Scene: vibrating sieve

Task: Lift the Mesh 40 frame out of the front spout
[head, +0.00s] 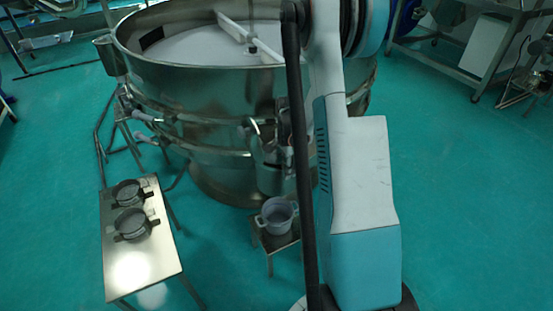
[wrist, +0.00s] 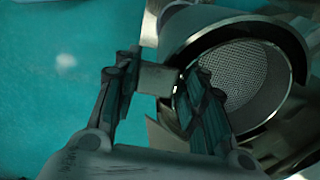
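The spout with the round sieve frame shows in the wrist view. A fine grey mesh disc (wrist: 232,78) sits inside the dark, thick curved rim of the spout (wrist: 205,28). A grey block-like tab (wrist: 158,78) lies at its left side. My gripper (wrist: 162,85) has its two dark fingers either side of this tab, which fills the gap between them; it looks shut on it. Any mesh label is not readable. In the head view my arm hides the gripper and much of the spout area.
The large steel sieve (head: 195,88) stands behind my arm. A small steel table (head: 125,262) at left holds two round dark-handled frames (head: 129,194) (head: 131,224). A grey pot (head: 277,215) stands on a low stand under the sieve.

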